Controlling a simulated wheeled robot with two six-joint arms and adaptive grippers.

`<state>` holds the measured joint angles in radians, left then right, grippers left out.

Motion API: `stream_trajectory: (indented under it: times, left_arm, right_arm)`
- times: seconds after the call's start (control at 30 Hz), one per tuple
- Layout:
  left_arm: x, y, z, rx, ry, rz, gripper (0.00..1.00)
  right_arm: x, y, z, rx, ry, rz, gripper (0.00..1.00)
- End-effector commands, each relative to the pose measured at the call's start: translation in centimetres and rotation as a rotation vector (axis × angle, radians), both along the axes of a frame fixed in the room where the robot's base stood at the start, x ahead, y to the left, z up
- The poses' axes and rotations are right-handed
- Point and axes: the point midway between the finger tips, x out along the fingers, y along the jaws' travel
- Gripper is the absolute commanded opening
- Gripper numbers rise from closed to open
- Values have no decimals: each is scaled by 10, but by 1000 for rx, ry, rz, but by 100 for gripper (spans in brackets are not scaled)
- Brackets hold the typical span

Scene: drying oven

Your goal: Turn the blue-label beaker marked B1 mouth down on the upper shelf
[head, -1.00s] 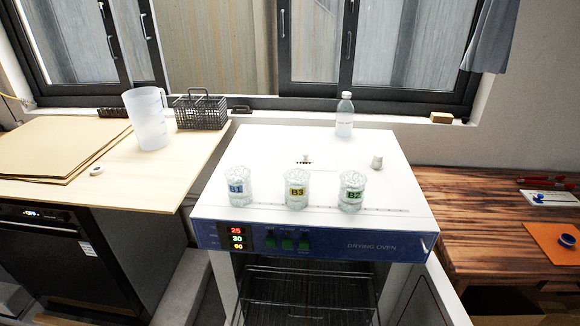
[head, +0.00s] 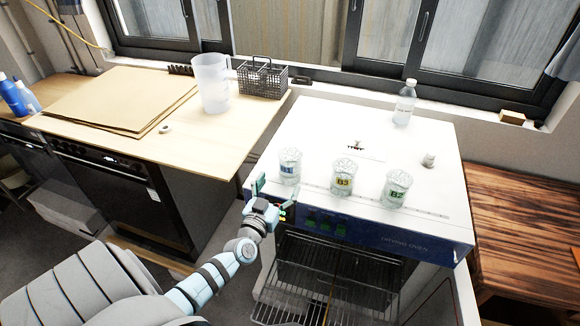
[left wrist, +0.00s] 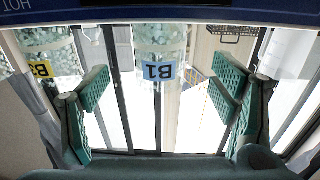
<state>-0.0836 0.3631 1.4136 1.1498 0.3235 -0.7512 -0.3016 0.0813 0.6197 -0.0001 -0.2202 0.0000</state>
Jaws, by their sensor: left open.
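The blue-label beaker B1 (head: 290,168) stands upright at the left of the row on the white top of the drying oven. In the left wrist view, beaker B1 (left wrist: 158,40) appears upside down, between and beyond the green fingers. My left gripper (head: 273,193) is open at the oven's front left edge, just in front of B1, with nothing between its fingers. It fills the lower part of the left wrist view (left wrist: 162,88). The oven's wire upper shelf (head: 338,254) shows in the open chamber below the control panel. My right gripper is not in view.
The yellow-label beaker B3 (head: 341,181) and the green-label beaker B2 (head: 396,188) stand right of B1. A bottle (head: 404,104) and a small pale object (head: 429,160) are farther back. A plastic jug (head: 210,86) and black basket (head: 262,80) stand on the left counter.

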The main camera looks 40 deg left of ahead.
Motion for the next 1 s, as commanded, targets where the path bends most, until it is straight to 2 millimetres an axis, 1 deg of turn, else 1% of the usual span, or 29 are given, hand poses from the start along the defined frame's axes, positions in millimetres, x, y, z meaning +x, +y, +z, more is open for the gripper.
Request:
stream_trajectory:
  times: [0.03, 0.1, 0.27, 0.43, 0.53, 0.7, 0.97, 1.0]
  left_arm:
    - [12, 4, -6, 1, -2, 0, 79]
    - [25, 8, -6, 1, 0, 1, 79]
    - [45, 13, -5, 1, 0, 0, 79]
    - [77, 21, -7, 0, 1, 0, 79]
    - [84, 23, -5, 0, 4, 0, 79]
    - [85, 23, -3, 1, 4, -1, 79]
    - [84, 23, -3, 0, 4, -1, 38]
    - [84, 23, -3, 0, 4, -1, 31]
  right_arm:
    - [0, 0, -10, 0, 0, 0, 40]
    - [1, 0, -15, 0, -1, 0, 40]
    - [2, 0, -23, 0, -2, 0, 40]
    - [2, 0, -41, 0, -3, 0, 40]
    - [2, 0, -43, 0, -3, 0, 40]
    - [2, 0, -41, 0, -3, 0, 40]
    - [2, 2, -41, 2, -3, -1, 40]
    - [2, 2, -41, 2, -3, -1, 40]
